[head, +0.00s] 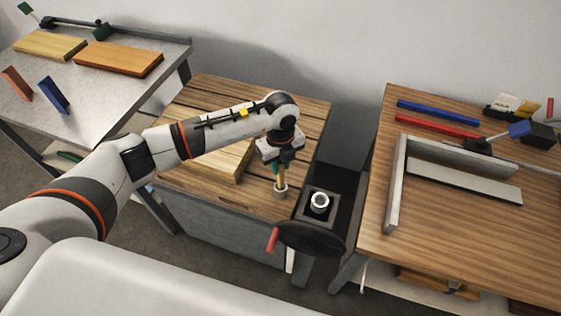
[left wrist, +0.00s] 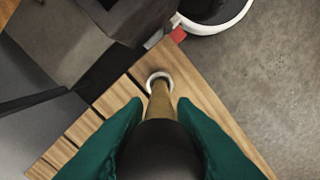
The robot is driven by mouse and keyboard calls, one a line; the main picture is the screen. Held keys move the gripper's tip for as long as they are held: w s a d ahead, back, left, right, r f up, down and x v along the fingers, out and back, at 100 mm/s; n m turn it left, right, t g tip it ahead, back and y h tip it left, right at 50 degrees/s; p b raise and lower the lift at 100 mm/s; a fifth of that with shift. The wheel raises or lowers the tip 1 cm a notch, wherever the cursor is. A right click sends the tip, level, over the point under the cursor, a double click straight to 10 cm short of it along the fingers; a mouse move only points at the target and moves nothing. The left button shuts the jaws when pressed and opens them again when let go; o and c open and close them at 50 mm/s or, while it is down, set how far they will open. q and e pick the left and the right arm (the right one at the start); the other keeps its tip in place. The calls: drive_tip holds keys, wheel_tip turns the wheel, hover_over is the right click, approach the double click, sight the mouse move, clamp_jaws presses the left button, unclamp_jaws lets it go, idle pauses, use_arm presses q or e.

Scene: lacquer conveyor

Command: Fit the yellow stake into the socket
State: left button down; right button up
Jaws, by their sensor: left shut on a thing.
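My left gripper (head: 279,160) points down over the front right corner of the slatted wooden table, its green fingers shut on the yellow stake (head: 281,176). The stake hangs roughly upright, its lower end at the mouth of a small pale round socket (head: 281,191) near the table edge. In the left wrist view the stake (left wrist: 160,102) runs from between the fingers to the white ring of the socket (left wrist: 150,80). Its tip overlaps the ring's opening; I cannot tell how deep it is. My right gripper is out of view.
A wooden block (head: 228,160) lies left of the gripper on the slatted table (head: 190,100). Right of it stands a dark box with a white ring (head: 320,201), above a black round part (head: 310,239) with a red handle (head: 272,240). A workbench (head: 480,230) stands at the right.

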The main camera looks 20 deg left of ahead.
use_arm(q)
drive_tip(key=shift+f+b, duration=0.7)
drive_tip(key=shift+f, duration=0.3)
drive_tip(key=c, duration=1.1)
unclamp_jaws()
drive_tip(key=shift+r, duration=0.1)
wheel_tip(320, 180, up, 12)
drive_tip(key=shift+f+b, duration=0.1)
drive_tip(key=shift+b, duration=0.8)
drive_tip(key=shift+d, duration=0.1)
